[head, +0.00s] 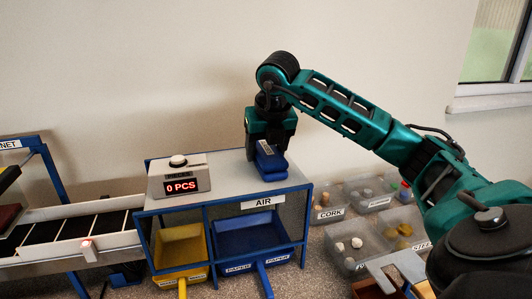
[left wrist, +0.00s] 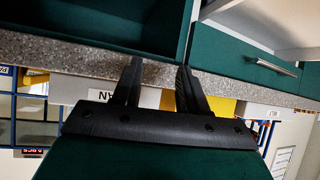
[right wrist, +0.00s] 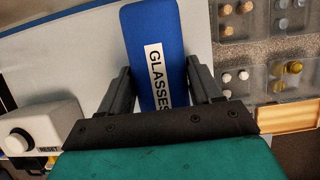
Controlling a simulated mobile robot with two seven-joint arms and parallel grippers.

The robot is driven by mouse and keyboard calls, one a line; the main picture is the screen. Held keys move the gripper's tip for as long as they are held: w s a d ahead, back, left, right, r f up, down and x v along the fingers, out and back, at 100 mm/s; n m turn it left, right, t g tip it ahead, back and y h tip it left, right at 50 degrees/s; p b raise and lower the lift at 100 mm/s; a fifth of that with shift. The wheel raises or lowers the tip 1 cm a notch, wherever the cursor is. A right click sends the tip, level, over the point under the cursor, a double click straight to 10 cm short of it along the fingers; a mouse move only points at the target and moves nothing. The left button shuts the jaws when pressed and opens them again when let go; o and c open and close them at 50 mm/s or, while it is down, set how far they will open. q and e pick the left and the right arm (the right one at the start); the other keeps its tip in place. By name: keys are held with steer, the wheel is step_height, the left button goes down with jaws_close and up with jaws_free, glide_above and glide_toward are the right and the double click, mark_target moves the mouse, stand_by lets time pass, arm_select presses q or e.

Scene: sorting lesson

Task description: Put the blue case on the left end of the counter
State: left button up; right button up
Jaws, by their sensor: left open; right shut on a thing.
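The blue case (head: 270,160) is a small blue box with a white label, read as GLASSES in the right wrist view (right wrist: 150,35). My right gripper (head: 268,145) is shut on it, above the grey top of the AIR unit (head: 225,178); I cannot tell whether the case touches that top. My left gripper (left wrist: 158,75) shows only in its wrist view, open and empty, with a speckled counter edge (left wrist: 60,55) beyond its fingers. I cannot tell which end of the counter that is.
A counter box (head: 180,175) reading 0 PCS stands on the unit's left part. Yellow (head: 180,247) and blue (head: 245,238) bins sit beneath. A conveyor (head: 60,235) lies at left. Clear trays (head: 355,240) with small pieces stand at right.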

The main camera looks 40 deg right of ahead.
steer(key=shift+r, duration=0.15)
step_height(320, 180, up, 13)
steer(key=p, duration=0.4)
step_height(320, 180, up, 7)
steer(key=p, duration=0.4)
glide_above(266, 147)
arm_select(q)
steer(key=shift+y, duration=0.4)
steer(key=r, duration=0.1)
steer(key=s+a+r, duration=0.1)
steer(key=a+r, duration=0.1)
steer(key=r, duration=0.1)
steer(key=shift+s+a+r, duration=0.1)
steer(key=shift+s+a, duration=0.05)
steer(key=shift+a, duration=0.1)
